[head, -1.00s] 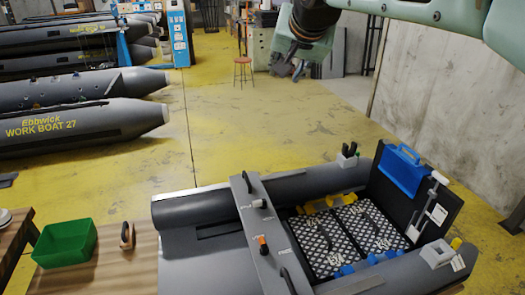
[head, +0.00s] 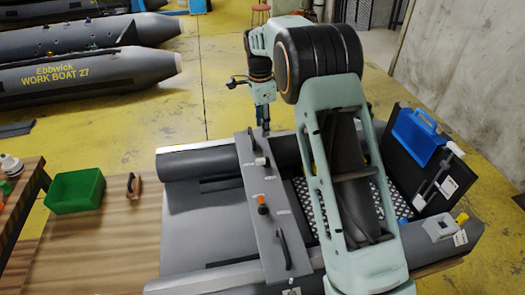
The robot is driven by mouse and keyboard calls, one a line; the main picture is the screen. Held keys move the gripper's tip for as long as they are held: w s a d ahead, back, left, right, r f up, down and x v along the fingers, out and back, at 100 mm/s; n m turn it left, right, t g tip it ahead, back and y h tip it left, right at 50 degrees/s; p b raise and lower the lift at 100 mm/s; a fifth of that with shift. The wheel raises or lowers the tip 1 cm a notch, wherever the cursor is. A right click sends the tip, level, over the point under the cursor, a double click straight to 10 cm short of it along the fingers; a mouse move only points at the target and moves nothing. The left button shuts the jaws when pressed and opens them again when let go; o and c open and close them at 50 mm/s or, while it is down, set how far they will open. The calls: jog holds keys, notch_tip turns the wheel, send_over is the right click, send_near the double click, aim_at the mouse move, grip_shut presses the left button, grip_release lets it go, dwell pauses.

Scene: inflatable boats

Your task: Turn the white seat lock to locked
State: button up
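The grey seat (head: 268,225) lies across the dark inflatable boat in the head view. A small white knob (head: 261,161), which looks like the white seat lock, sticks out near the seat's far end. A small label beside it is too small to read. My gripper (head: 265,129) points down just beyond the far end of the seat, past the white knob and apart from it. Its dark fingers are small and close together here, so I cannot tell whether they are open.
A green bin (head: 75,191) and a wooden-backed brush (head: 133,184) lie on the wooden table at left.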

aim_at(263, 159)
jog(key=shift+m+g, duration=0.5)
jog(key=shift+m, duration=0.1)
jog(key=f, duration=0.9)
jog(key=f+p, duration=0.1)
jog(key=f, duration=0.4)
jog(key=shift+s+d+f, duration=0.15)
jog(key=shift+s, duration=0.15)
grip_shut()
